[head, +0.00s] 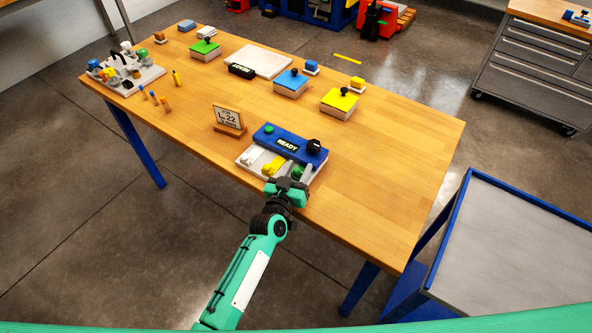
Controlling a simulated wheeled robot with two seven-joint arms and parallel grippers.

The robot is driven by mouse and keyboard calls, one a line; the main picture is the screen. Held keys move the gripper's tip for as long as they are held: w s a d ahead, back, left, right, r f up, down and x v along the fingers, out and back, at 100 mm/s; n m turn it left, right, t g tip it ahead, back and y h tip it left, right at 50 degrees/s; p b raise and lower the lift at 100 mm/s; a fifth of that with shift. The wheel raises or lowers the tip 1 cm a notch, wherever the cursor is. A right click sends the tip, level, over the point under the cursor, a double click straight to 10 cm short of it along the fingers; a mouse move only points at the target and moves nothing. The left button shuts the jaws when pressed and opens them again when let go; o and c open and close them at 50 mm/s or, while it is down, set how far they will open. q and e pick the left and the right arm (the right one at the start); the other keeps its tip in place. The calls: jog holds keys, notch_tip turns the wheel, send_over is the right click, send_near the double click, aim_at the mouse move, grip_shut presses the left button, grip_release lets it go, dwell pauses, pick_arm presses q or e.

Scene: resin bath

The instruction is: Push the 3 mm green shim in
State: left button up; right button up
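The blue fixture (268,135) with a "READY" display stands near the table's front edge on a pale base (246,160). A white shim (250,156), a yellow shim (271,167) and the green shim (297,172) lie side by side along its front. My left gripper (295,169) is at the green shim, the rightmost one. My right gripper is not in view.
A card stand (228,118) reading "1-22" stands left of the fixture. Green (205,48), blue (291,83) and yellow (339,101) blocks and a white plate (259,61) lie farther back. A tool rack (150,74) is at the left. The table's right side is clear.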

pick_arm(q)
jog(key=shift+a, duration=0.1)
jog(key=shift+s+a+f, duration=0.1)
jog(key=shift+s+a, duration=0.2)
jog(key=shift+s, duration=0.25)
jog(key=b+v, duration=0.2)
jog(key=v, duration=1)
jog(key=shift+s, duration=0.35)
